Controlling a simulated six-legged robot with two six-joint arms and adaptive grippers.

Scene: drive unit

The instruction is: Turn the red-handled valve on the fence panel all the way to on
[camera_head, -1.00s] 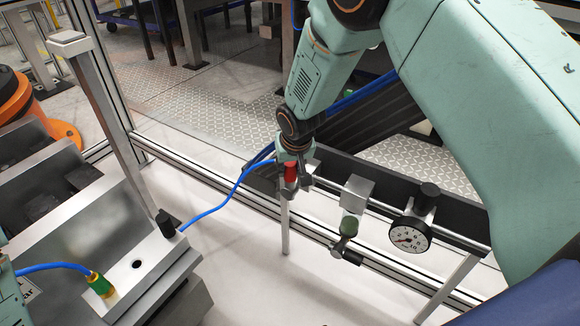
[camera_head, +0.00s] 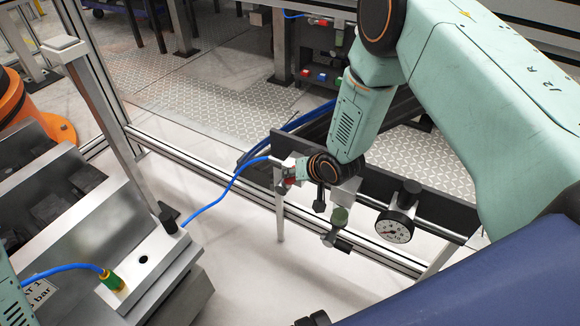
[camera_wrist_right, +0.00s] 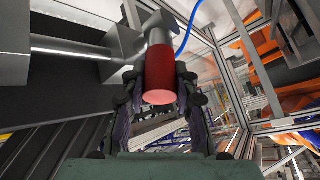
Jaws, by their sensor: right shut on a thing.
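The red valve handle (camera_head: 289,182) is at the left end of the fence panel's pipe, small and partly hidden by my right gripper (camera_head: 292,176) in the head view. In the right wrist view, the red handle (camera_wrist_right: 160,72) is a cylinder on a grey metal valve body (camera_wrist_right: 126,46). My right gripper (camera_wrist_right: 161,92) has one finger on each side of the handle and is shut on it. In the head view my right wrist lies to the right of the handle. My left gripper is not in view.
A blue hose (camera_head: 222,198) runs from the valve end to a metal block (camera_head: 143,275) on the left. A dark panel (camera_head: 418,206) stands behind the pipe.

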